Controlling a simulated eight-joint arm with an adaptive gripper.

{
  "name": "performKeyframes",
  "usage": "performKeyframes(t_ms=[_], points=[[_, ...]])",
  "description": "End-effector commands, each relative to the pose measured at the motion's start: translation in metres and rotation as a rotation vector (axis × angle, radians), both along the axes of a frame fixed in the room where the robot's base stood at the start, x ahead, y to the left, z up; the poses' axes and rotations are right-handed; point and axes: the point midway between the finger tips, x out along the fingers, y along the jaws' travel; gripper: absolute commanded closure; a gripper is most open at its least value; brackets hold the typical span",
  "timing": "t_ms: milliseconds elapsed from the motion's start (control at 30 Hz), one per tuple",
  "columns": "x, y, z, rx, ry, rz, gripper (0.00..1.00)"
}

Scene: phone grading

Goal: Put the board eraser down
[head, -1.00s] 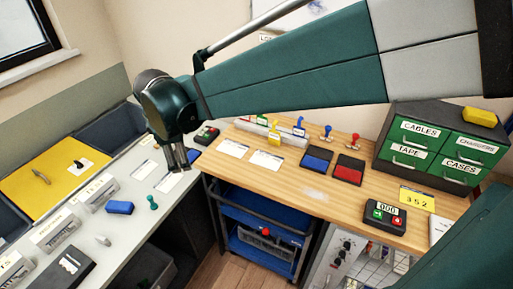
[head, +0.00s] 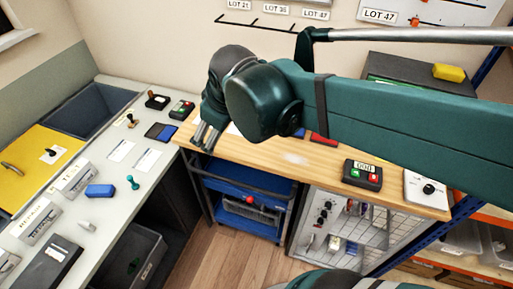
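My gripper (head: 207,136) hangs fingers-down by the left front edge of the wooden table (head: 260,168). Its fingers look parted, with nothing visible between them, though they are small in this view. Two plain blocks could be the board eraser, and I cannot tell which is. A blue block (head: 100,190) lies on the left counter, near a teal stamp (head: 132,182). A yellow block (head: 449,72) rests on the dark cabinet (head: 400,66) at the back right. My gripper is apart from both. My arm hides much of the wooden table.
The left counter (head: 121,203) holds cards, a blue ink pad (head: 160,132), labelled boxes and a yellow panel (head: 32,170). A counter device (head: 362,174) stands on the wooden table. A blue cart (head: 240,190) is below. A whiteboard (head: 440,14) hangs at the upper right.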

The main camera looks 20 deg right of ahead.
Motion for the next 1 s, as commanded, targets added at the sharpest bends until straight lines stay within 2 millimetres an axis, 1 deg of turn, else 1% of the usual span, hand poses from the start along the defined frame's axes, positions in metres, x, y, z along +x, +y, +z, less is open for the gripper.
performKeyframes(t_ms=[33, 200, 500, 600, 733, 1000], points=[[-0.009, -0.008, -0.002, 0.021, -0.005, -0.039, 0.18], [-0.035, -0.029, -0.006, 0.099, -0.028, -0.175, 0.18], [-0.078, -0.058, -0.02, 0.239, -0.068, -0.405, 0.18], [-0.088, -0.065, -0.024, 0.276, -0.079, -0.463, 0.18], [-0.097, -0.069, -0.028, 0.306, -0.088, -0.511, 0.18], [-0.1, -0.071, -0.029, 0.323, -0.093, -0.535, 0.18]])
